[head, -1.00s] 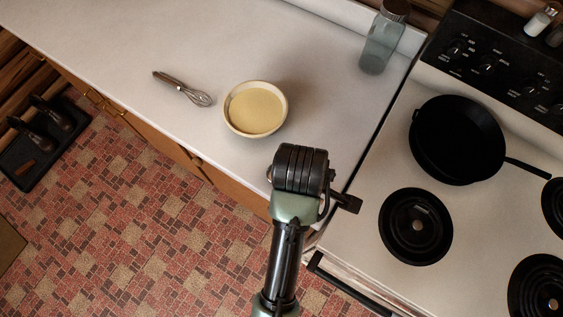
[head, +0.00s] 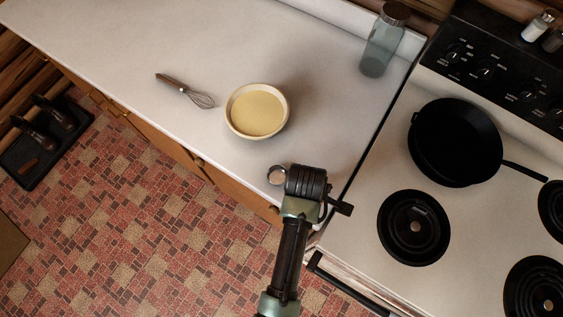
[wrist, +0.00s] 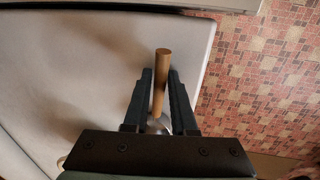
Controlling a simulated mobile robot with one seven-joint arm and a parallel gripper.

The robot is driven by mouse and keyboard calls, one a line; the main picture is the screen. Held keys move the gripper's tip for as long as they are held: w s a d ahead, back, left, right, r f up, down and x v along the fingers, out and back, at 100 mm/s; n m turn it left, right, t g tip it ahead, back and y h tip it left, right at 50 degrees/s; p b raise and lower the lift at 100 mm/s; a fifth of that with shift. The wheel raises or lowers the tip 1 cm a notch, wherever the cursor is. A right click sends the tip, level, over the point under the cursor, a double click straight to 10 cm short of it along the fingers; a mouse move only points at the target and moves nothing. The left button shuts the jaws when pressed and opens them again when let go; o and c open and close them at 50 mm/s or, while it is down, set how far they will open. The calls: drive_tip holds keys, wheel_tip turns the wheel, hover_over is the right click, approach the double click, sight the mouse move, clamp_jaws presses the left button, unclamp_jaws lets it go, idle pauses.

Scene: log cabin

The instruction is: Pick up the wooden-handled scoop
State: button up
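The scoop's small round metal cup (head: 277,175) shows at the left side of my gripper in the head view, near the counter's front edge. Its wooden handle is hidden there by my gripper (head: 306,178). In the wrist view, the brown wooden handle (wrist: 161,75) lies between the two fingers of my gripper (wrist: 161,78), its end reaching past the fingertips. The fingers stand apart with narrow gaps beside the handle. Part of the metal cup (wrist: 158,124) shows close to the gripper's base, mostly hidden.
On the white counter (head: 170,40) are a bowl of yellow batter (head: 257,112), a whisk (head: 187,91) and a glass jar (head: 383,45). The stove (head: 350,235) is to the right, with a black skillet (head: 455,142). The counter's left part is clear.

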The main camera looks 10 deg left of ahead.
clamp_jaws()
idle(1.4)
